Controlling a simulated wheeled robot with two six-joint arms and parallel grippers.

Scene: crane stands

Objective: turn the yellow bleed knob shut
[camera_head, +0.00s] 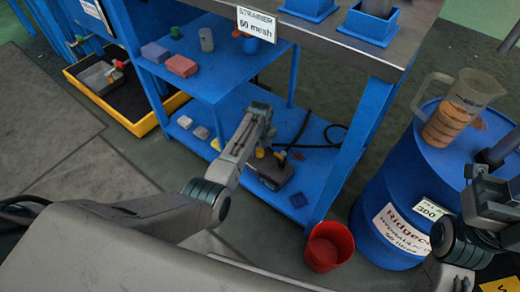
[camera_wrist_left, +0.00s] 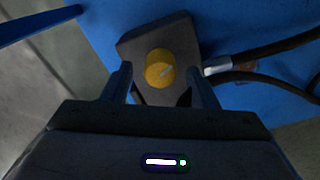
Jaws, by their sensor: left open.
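The yellow bleed knob (camera_wrist_left: 159,68) is round with a pale mark on its face. It sits on top of a dark block-shaped pump (camera_wrist_left: 180,40), which also shows on the low blue shelf in the head view (camera_head: 270,172). My left gripper (camera_wrist_left: 161,82) is open, its two fingers on either side of the knob's near part in the wrist view. I cannot tell whether they touch it. In the head view my left arm hides part of the pump, and small yellow parts show there. My right gripper (camera_head: 490,200) is at the right edge, its fingers unclear.
Black hoses (camera_head: 310,143) run from the pump across the blue shelf (camera_head: 315,185). A blue upright post (camera_head: 345,150) stands to the right. A red bucket (camera_head: 328,246) and a blue drum (camera_head: 385,200) with a jug (camera_head: 455,110) stand nearby. Blocks lie on the upper shelf (camera_head: 215,80).

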